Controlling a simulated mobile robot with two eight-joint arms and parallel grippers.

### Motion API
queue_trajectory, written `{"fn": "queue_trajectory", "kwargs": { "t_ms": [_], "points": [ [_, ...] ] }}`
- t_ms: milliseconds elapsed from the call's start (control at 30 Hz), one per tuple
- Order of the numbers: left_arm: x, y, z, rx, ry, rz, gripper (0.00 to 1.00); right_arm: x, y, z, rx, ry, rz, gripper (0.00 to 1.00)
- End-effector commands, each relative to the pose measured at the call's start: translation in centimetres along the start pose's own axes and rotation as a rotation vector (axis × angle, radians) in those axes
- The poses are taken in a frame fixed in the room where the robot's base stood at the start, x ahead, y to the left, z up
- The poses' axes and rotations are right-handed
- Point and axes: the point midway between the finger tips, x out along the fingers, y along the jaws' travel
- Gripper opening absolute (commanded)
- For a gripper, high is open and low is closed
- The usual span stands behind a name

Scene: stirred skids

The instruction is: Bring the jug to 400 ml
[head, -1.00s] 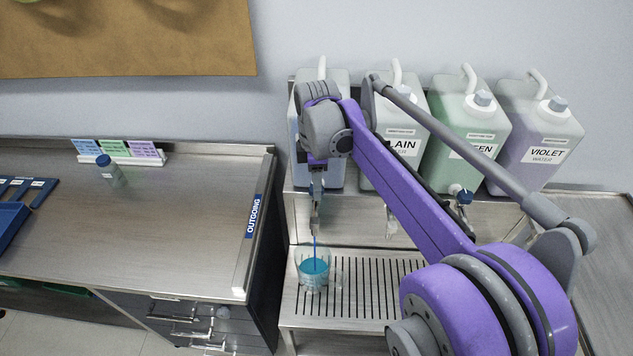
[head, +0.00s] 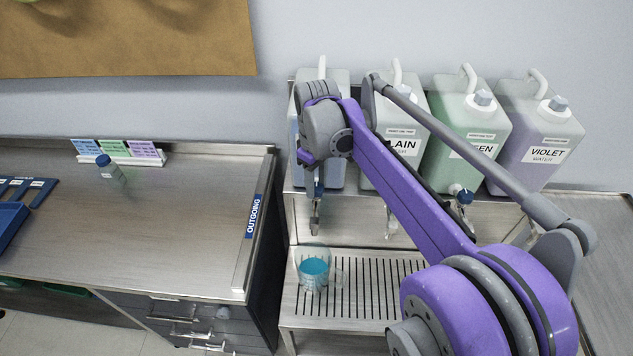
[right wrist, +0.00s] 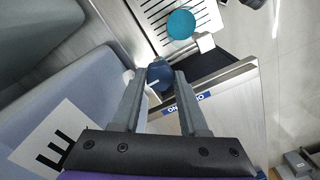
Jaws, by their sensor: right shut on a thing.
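The jug (head: 313,271) is a clear vessel on the slotted drip tray, under the leftmost container's tap (head: 316,221). It holds blue liquid, and no stream runs into it. Its volume marks are too small to read. The jug also shows in the right wrist view (right wrist: 181,24). My right gripper (right wrist: 157,84) is shut on the tap's dark blue knob (right wrist: 161,73), with one finger on each side. In the head view my right arm hides part of the containers. My left gripper is not in view.
The plain (head: 398,120), green (head: 462,125) and violet (head: 540,125) water containers stand on the shelf to the right. The drip tray (head: 375,290) has free room right of the jug.

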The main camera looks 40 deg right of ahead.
Motion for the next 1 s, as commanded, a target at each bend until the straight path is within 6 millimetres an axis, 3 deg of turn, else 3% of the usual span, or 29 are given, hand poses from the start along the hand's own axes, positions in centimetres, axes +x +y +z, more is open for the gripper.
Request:
{"fn": "queue_trajectory", "kwargs": {
  "t_ms": [700,733,867,1000],
  "points": [
    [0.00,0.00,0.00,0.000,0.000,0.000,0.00,-0.05,0.03,-0.01,0.075,0.000,0.001,0.00],
    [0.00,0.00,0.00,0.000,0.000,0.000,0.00,-0.05,0.03,-0.01,0.075,0.000,0.001,0.49],
    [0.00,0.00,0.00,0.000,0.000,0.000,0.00,-0.04,0.03,0.00,0.074,0.000,0.000,0.72],
    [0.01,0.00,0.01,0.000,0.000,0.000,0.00,-0.02,0.02,0.00,0.073,0.000,0.000,0.73]
  ]
}}
